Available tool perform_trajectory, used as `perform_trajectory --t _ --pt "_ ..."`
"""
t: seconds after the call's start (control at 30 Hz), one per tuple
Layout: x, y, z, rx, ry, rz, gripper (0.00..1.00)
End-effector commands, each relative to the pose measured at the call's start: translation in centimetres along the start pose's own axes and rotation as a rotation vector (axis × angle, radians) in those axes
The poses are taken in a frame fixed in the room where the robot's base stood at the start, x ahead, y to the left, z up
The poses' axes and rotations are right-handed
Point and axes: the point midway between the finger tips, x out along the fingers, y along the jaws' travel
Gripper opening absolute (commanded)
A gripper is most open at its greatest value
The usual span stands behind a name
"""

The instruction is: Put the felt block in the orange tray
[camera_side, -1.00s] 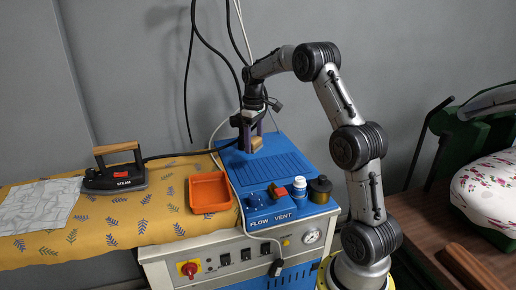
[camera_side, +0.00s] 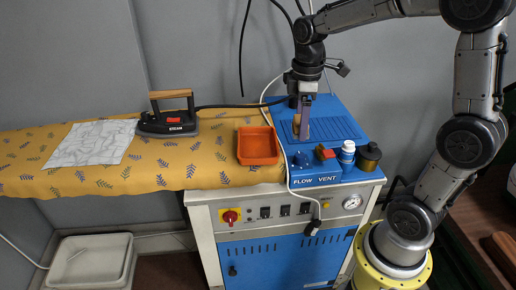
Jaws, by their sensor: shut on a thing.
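The orange tray (camera_side: 259,158) is on the yellow patterned cloth at its right end, beside the blue unit, and looks empty. My gripper (camera_side: 302,130) points down over the left part of the blue top, to the right of and behind the tray. It is shut on the tan felt block (camera_side: 298,126), which shows at the left of a purplish finger. The finger hides part of the block. I cannot tell whether the block is clear of the blue top.
The blue top (camera_side: 345,125) has a ribbed area. The steam iron (camera_side: 168,120) and a white cloth (camera_side: 92,143) lie left of the tray. A cable runs behind the tray.

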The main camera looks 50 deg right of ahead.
Motion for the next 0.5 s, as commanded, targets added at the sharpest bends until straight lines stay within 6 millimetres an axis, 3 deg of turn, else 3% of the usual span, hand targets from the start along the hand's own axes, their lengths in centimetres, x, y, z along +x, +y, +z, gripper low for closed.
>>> perform_trajectory --t 0.1,0.2,0.5 --pt "-1.1 -1.6 -0.8 -0.051 0.001 0.002 0.24" --pt "-1.3 -1.7 -1.4 -0.066 -0.001 -0.001 0.24" --pt "1.4 2.5 -5.4 -0.068 -0.003 -0.003 0.24"
